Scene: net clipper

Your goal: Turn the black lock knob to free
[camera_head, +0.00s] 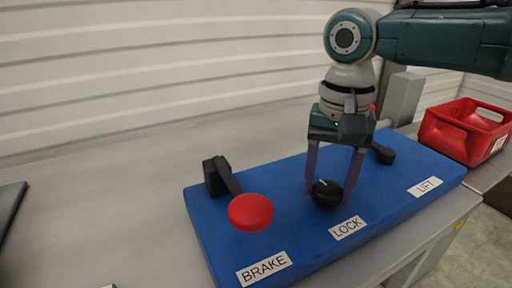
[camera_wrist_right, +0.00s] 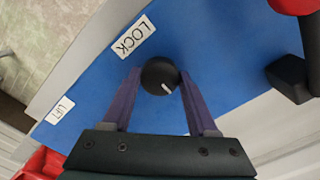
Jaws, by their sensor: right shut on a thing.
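The black lock knob (camera_head: 327,194) stands on the blue panel (camera_head: 285,175) behind the LOCK label (camera_head: 348,228). A white pointer line shows on its top. My right gripper (camera_head: 332,190) comes down from above with one purple finger on each side of the knob, shut on it. In the right wrist view the knob (camera_wrist_right: 160,76) sits between the two fingertips (camera_wrist_right: 160,80), and its white line points toward the lower right. My left gripper is not in view.
Left of the knob is a red round brake head (camera_head: 250,212) with a black lever (camera_head: 222,176). A black lift lever (camera_head: 382,153) lies to the right, near the LIFT label (camera_head: 425,187). A red bin (camera_head: 464,133) stands at the far right.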

